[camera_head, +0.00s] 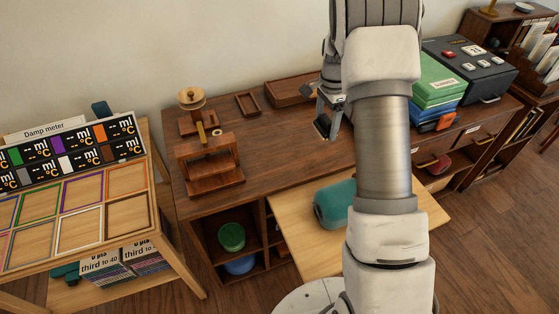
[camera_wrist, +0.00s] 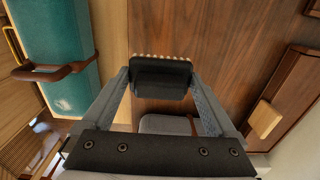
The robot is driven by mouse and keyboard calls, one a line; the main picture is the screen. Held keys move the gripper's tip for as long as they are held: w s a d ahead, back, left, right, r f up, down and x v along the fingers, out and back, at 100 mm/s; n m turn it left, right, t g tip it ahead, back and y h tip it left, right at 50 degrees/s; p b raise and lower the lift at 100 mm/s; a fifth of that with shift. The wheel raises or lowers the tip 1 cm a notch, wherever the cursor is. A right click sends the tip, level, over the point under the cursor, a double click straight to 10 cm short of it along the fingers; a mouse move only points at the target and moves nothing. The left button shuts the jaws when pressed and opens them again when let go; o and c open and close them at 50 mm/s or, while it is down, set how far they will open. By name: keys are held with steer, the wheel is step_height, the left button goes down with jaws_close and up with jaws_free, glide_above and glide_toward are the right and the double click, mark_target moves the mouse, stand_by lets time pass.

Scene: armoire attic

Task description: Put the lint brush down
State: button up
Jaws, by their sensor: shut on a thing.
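My gripper (camera_head: 330,108) is over the dark wooden desk top (camera_head: 278,132), in front of the wall and left of my arm's thick link. It is shut on a small dark thing (camera_head: 322,126), which I take for the lint brush. In the wrist view a row of pale tan bristles or teeth (camera_wrist: 162,56) shows just past the black jaw pad.
A teal case (camera_head: 332,206) with a brown handle lies on the lighter pull-out board (camera_head: 288,222). A wooden press (camera_head: 208,160) and shallow trays (camera_head: 290,92) stand on the desk. Green and blue boxes (camera_head: 438,82) and a black case (camera_head: 470,62) fill its right. Desk between press and gripper is clear.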

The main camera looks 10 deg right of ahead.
steer(key=b, duration=0.1)
glide_above(284, 158)
step_height(284, 158, down, 7)
steer(key=shift+d+r, duration=0.1)
steer(key=shift+f+b, duration=0.45)
steer(key=shift+f, duration=1.65)
steer(key=shift+f, duration=0.25)
steer(key=o, duration=1.2)
steer(key=shift+o, duration=0.2)
steer(key=shift+s, duration=0.1)
steer(key=shift+r, duration=0.15)
